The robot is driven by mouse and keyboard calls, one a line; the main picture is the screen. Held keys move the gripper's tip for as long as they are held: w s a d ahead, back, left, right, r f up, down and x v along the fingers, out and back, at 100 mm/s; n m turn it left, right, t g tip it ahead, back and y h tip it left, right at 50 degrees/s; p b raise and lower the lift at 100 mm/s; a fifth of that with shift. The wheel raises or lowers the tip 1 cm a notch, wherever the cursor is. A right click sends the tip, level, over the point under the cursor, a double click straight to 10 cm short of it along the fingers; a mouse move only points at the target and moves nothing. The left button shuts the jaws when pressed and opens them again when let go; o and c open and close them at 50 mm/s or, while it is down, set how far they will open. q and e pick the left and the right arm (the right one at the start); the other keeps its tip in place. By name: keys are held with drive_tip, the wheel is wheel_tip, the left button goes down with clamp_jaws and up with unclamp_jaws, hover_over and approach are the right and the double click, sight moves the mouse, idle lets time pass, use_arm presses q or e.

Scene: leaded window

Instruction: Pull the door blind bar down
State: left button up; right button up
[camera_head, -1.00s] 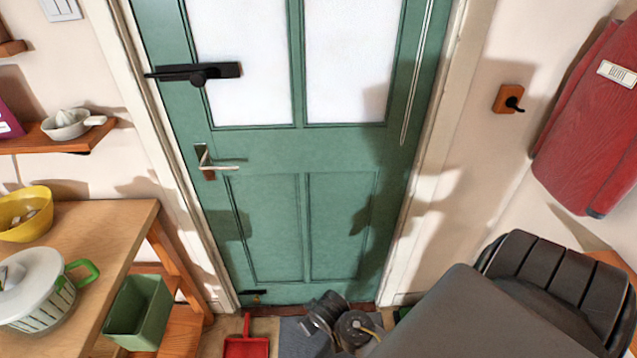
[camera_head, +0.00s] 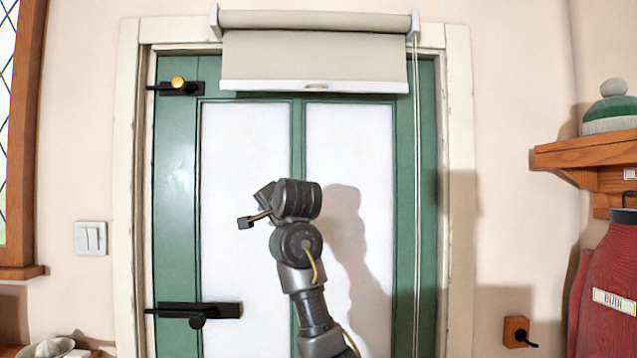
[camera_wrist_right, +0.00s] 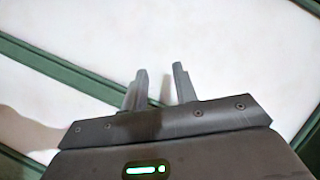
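The door blind hangs above the green door's window panes, a short length of beige cloth below its roller. Its white bottom bar (camera_head: 315,87) has a small pale handle (camera_head: 317,86) at its middle. My right arm rises from below in front of the panes, with its end well below the bar and apart from it. In the right wrist view the right gripper (camera_wrist_right: 160,85) has two grey fingers apart, with nothing between them, against a white pane. My left gripper is not in view.
A black lever handle (camera_head: 196,310) and an upper latch with a brass knob (camera_head: 178,83) stick out from the door's left side. A pull cord (camera_head: 416,200) hangs at the right. A wooden shelf (camera_head: 590,158) juts out at the right.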

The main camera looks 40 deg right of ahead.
drive_tip(key=s+d+r+m+t, duration=0.15)
drive_tip(key=s+r, duration=0.25)
drive_tip(key=r, duration=0.4)
drive_tip(key=s+d+r+m+t, duration=0.1)
drive_tip(key=s+r+m, duration=0.1)
drive_tip(key=s+r, duration=0.5)
drive_tip(key=m+t+h, duration=0.1)
drive_tip(key=m+t, duration=0.1)
drive_tip(key=m, duration=0.1)
approach(317, 83)
drive_tip(key=shift+g, duration=0.25)
drive_tip(key=p+x, duration=0.4)
drive_tip(key=x, duration=0.1)
drive_tip(key=p+x, duration=0.2)
drive_tip(key=p, duration=0.1)
drive_tip(key=shift+w+r, duration=0.35)
drive_tip(key=shift+r, duration=0.05)
drive_tip(key=shift+w+d+p, duration=0.2)
drive_tip(key=shift+w+p, duration=0.15)
drive_tip(key=shift+w, duration=0.15)
drive_tip(key=shift+f, duration=0.1)
drive_tip(key=shift+c, duration=0.4)
clamp_jaws()
